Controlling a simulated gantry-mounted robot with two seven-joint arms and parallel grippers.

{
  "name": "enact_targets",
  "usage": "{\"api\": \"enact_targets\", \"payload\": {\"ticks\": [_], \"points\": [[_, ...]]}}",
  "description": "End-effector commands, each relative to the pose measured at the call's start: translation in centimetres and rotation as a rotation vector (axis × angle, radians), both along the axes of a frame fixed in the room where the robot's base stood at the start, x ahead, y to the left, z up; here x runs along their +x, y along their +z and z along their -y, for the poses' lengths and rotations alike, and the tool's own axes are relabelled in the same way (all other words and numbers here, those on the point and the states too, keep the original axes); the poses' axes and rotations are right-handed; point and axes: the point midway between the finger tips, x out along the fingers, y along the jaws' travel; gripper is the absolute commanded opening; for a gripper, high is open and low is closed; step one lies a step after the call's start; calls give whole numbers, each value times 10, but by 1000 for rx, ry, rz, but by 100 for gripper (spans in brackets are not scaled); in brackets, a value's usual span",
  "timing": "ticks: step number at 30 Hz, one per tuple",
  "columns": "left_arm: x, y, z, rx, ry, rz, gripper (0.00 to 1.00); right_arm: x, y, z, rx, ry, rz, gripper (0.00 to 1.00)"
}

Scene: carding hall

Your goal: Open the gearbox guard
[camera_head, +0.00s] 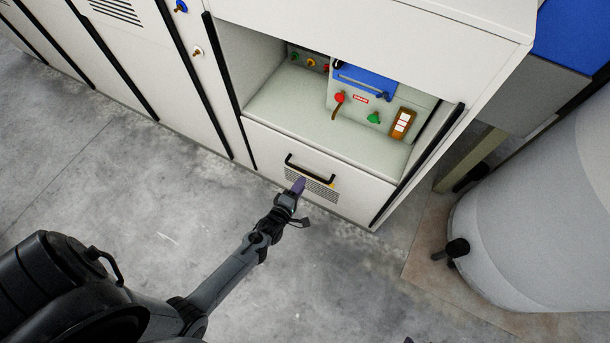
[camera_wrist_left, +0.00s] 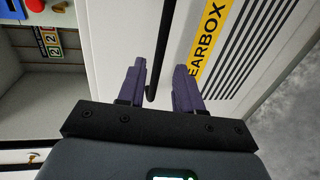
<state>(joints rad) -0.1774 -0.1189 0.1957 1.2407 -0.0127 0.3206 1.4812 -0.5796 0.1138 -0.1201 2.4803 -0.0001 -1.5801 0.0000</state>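The gearbox guard (camera_head: 360,192) is the pale lower panel below the open bay, and it looks shut in the head view. It carries a black bar handle (camera_head: 311,174) and dark vent slots. In the left wrist view its yellow label (camera_wrist_left: 208,38) reads "EARBOX", cut off by a finger. My left gripper (camera_head: 299,185) is at the handle's lower side. In the wrist view my left gripper (camera_wrist_left: 160,85) is open, with the handle (camera_wrist_left: 162,50) showing between its purple fingers. Whether the fingers touch the handle I cannot tell. My right gripper is not in view.
Above the guard, the open bay holds a control panel (camera_head: 385,106) with a red knob, a green knob and a blue cover (camera_head: 366,80). A large pale drum (camera_head: 540,220) stands at right. Bare concrete floor (camera_head: 330,270) lies before the cabinets.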

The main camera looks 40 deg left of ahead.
Motion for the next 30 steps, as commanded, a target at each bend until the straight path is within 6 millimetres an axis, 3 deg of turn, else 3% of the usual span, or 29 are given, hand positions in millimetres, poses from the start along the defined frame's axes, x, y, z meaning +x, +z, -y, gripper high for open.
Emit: {"api": "enact_targets", "payload": {"ticks": [3,9,25,30], "points": [[-18,7,3,0,0,-1,35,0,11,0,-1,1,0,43],[-34,9,7,0,0,1,35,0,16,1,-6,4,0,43],[-38,8,7,0,0,0,35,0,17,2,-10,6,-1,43],[-51,15,4,6,-2,-21,35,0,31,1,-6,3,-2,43]]}}
